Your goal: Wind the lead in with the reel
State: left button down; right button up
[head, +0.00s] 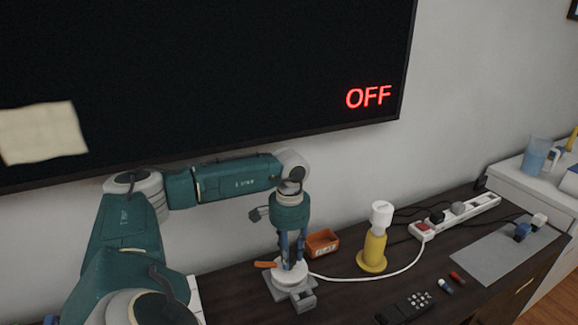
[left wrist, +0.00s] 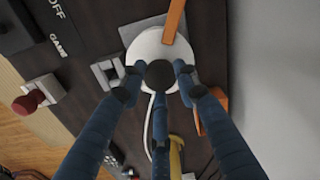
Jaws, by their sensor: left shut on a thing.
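The reel (head: 291,282) is a white disc on a grey base with an orange tab, on the dark table. In the left wrist view the white disc (left wrist: 143,48) is below my fingers, with the orange tab to its upper right. The white lead (head: 350,281) runs from the reel to the right, in front of the yellow stand, and curves up towards the power strip (head: 480,207). My left gripper (head: 291,264) points down over the reel, its fingers shut around a dark round knob (left wrist: 160,73) above the disc. My right gripper is not in view.
A yellow stand (head: 373,253) with a white top and an orange box (head: 323,243) stand close to the reel on the right. A remote (head: 405,307) and small red and blue pieces lie near the front. A grey mat (head: 500,255) lies farther right. The screen (head: 230,80) hangs behind.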

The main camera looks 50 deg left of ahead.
pick_arm(q)
jog(key=shift+w+a+r, duration=0.15)
jog(key=shift+w+r, duration=0.1)
jog(key=shift+w, duration=0.05)
jog(key=c, duration=1.5)
grip_release()
jog(key=shift+o, duration=1.1)
jog(key=shift+f, duration=0.2)
notch_tip(320, 180, up, 12)
